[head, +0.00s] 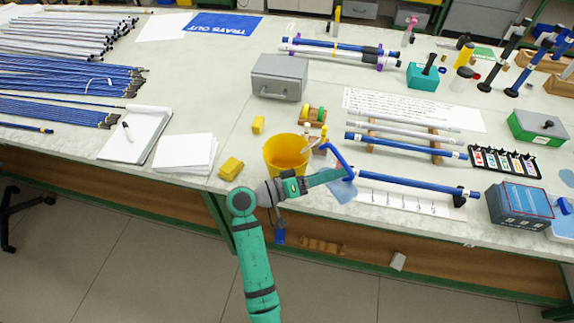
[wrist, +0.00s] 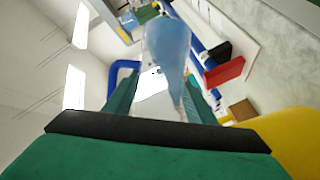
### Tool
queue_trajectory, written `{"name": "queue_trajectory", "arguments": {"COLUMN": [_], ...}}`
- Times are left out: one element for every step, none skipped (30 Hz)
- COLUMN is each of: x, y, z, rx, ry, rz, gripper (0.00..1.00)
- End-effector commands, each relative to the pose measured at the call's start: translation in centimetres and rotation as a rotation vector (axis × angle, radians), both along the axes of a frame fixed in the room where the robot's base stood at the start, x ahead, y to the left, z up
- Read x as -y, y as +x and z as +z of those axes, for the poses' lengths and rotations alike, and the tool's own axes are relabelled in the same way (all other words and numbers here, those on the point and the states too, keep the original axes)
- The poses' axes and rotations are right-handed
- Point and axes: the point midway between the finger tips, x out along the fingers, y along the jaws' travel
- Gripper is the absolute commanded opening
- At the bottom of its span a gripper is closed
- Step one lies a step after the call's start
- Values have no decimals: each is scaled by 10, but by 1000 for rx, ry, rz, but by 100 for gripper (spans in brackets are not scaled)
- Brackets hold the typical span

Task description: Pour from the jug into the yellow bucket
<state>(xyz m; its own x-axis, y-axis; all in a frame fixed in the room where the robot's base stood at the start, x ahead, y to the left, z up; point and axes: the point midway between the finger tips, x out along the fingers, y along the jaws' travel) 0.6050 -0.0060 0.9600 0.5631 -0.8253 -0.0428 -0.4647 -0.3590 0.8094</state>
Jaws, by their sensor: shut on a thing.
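The yellow bucket (head: 283,158) stands near the front edge of the bench; its side also shows at the lower right of the wrist view (wrist: 291,138). My gripper (head: 338,176) reaches across the bucket's front right and is shut on the jug. The jug (head: 342,191) has a pale translucent blue body and a darker blue handle (head: 336,155). It is held to the right of the bucket, apart from its rim. In the wrist view the jug body (wrist: 168,45) shows between the fingers, with the handle at left. The jug looks tilted; its mouth and any liquid are unclear.
A yellow sponge-like block (head: 231,168) and a white paper stack (head: 185,153) lie left of the bucket. Blue and white rods (head: 405,147) rest on wooden supports at right. A grey metal box (head: 279,78) stands behind. A small rack (head: 312,116) sits close behind the bucket.

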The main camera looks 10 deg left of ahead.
Motion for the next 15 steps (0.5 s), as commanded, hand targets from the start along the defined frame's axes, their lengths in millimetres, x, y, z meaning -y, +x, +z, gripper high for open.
{"name": "queue_trajectory", "arguments": {"x": [0, -1, -1, -1, -1, -1, -2, -2, -3, -4, -5, -5, -6, -6, -6], "y": [0, 0, 0, 0, 0, -1, -1, -1, -2, -2, -2, -2, -2, -2, -2], "z": [1, 1, 1, 1, 2, 2, 3, 4, 5, 6, 6, 7, 7, 7, 7], "rx": [0, 1, -1, -3, -5, -9, -13, -15, -19, -23, -26, -28, -29, -29, -29], "ry": [0, -2, -4, -7, -10, -17, -22, -28, -36, -42, -47, -51, -52, -53, -53], "rz": [1, 1, 1, 1, 1, 1, 1, 1, 2, 3, 4, 4, 5, 6, 6], "gripper": [20, 20, 20, 20, 20, 20, 20, 20, 20, 20, 20, 20, 20, 20, 20]}}
